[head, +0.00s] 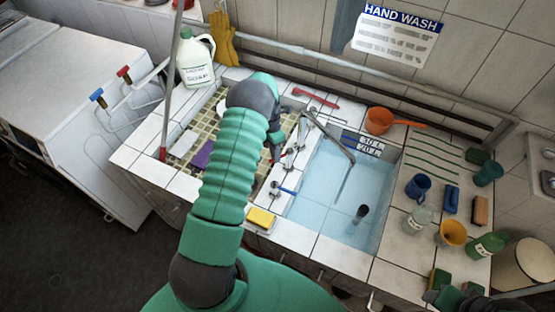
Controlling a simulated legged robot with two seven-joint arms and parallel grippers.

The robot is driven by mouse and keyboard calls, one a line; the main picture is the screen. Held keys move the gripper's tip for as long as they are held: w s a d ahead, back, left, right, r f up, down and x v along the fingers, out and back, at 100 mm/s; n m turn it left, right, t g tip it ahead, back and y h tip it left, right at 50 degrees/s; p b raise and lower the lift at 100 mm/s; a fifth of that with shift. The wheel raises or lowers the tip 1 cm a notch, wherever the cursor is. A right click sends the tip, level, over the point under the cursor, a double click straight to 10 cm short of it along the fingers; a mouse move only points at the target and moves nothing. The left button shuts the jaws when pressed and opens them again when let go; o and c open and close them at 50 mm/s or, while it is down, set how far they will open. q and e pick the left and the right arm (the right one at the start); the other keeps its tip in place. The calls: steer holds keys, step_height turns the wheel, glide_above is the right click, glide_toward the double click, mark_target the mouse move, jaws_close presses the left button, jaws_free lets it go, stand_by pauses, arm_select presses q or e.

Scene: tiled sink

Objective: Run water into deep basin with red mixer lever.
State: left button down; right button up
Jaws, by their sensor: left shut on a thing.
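The deep basin (312,218) is pale blue, with a dark upright plug or pipe (360,213) in it. A metal spout (330,136) reaches over it. A thin streak runs below the spout tip; I cannot tell whether it is water or a shadow. My left gripper (275,153) is shut, pointing down at the tiled divider left of the basin, among the taps. A bit of red shows at its fingers, which looks like the red mixer lever, mostly hidden by the gripper. A blue lever (287,190) stands nearer.
A shallow tiled basin (213,118) lies left, partly behind my arm. A yellow sponge (261,217) is on the front rim. An orange scoop (379,121), red brush (315,97) and white jug (195,57) stand behind. Cups, bottles and sponges crowd the right ledge.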

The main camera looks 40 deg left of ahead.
arm_select(q)
steer(key=shift+w+a+r+m+g+y+b, duration=0.15)
steer(key=shift+w+a+m+b, duration=0.25)
steer(key=shift+m+b, duration=0.55)
steer(key=shift+w+a+f+m+g+y+b, duration=0.15)
steer(key=shift+w+a+m+b, duration=0.35)
steer(key=shift+m, duration=0.75)
steer(key=shift+w+a+r+m+g+b, duration=0.15)
steer(key=shift+a+m+b, duration=0.35)
steer(key=shift+m+b, duration=0.5)
steer(key=shift+w, duration=0.1)
steer(key=c, duration=1.6)
jaws_free()
steer(key=shift+o, duration=0.7)
steer(key=shift+a, duration=0.1)
step_height(320, 180, up, 16)
steer(key=w+a, duration=0.2)
steer(key=shift+w+b, duration=0.35)
steer(key=shift+b, duration=0.05)
